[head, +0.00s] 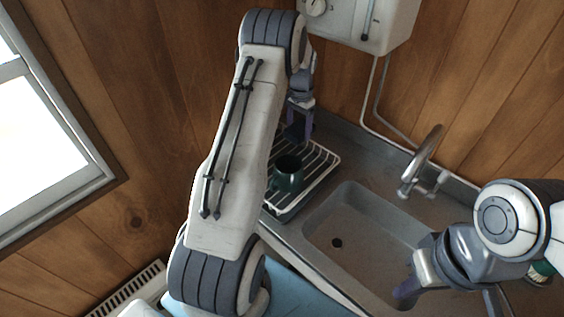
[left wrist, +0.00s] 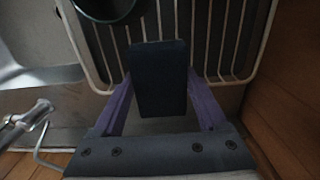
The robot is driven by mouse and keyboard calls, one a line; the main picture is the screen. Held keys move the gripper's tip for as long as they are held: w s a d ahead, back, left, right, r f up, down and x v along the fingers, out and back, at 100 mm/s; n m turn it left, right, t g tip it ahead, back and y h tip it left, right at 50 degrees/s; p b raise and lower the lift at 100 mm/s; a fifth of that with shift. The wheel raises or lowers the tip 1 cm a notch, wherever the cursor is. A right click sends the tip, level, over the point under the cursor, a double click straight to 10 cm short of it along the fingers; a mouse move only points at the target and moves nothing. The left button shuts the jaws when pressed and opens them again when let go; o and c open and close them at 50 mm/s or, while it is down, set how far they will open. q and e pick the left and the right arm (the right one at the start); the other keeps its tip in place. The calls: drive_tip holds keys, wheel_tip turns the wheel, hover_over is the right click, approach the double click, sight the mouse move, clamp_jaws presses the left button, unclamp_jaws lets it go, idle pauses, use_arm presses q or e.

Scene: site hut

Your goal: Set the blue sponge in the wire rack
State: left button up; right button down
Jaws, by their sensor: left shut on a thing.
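The blue sponge, a dark block in this light, is between the two purple fingers of my left gripper (left wrist: 160,100) in the left wrist view (left wrist: 158,78). The gripper is shut on it. In the head view my left gripper (head: 299,122) hangs over the far end of the white wire rack (head: 336,162), which also shows in the left wrist view (left wrist: 262,35). The sponge overlaps the rack wires there; I cannot tell whether it touches them. My right gripper (head: 408,290) is over the sink's near right side, and its jaws are not clear.
A dark green mug (head: 287,174) stands in the rack, close to the left gripper. The grey sink (head: 365,215) and its tap (head: 423,160) are to the right. A wooden wall and a white wall unit (head: 365,22) are behind. My left arm hides part of the counter.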

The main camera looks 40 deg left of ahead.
use_arm(q)
wheel_tip(320, 180, down, 8)
drive_tip(key=p, duration=0.3)
drive_tip(key=shift+f, duration=0.65)
drive_tip(key=shift+f, duration=0.15)
drive_tip(key=o, duration=1.2)
drive_tip(key=shift+o, duration=0.2)
